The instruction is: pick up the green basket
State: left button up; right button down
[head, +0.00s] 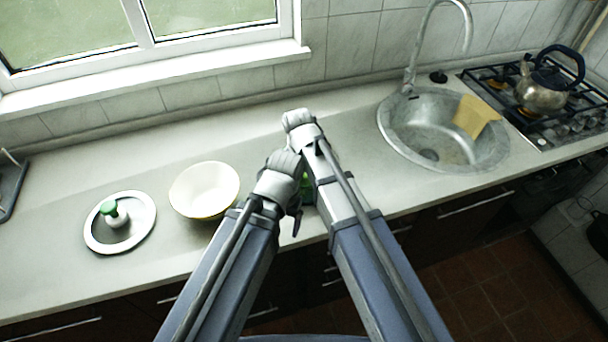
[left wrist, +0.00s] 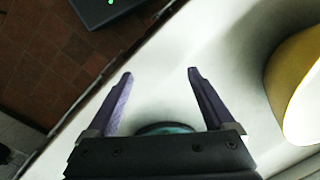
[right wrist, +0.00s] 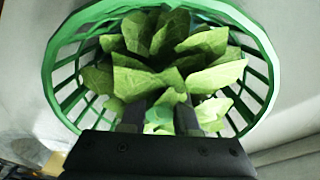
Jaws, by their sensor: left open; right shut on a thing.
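The green basket (right wrist: 262,85) has slatted sides and holds green leaves (right wrist: 165,60). It fills the right wrist view; in the head view only a bit of green (head: 308,190) shows between my arms. My right gripper (right wrist: 160,112) is shut, its fingers close together among the leaves inside the rim. The leaves hide exactly where it grips. My left gripper (head: 296,214) is open beside that green patch near the counter's front edge. Its spread fingers also show in the left wrist view (left wrist: 161,73), with a teal curved thing (left wrist: 165,128) partly hidden behind its palm.
A sink (head: 430,140) with a yellow cloth (head: 475,116) and a stove with a kettle (head: 543,90) are at right.

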pick_arm(q)
jog(key=shift+r, duration=0.1)
pick_arm(e)
jog(key=shift+r, duration=0.1)
notch_tip(320, 180, up, 10)
jog(key=p, duration=1)
pick_arm(q)
notch_tip(320, 180, up, 10)
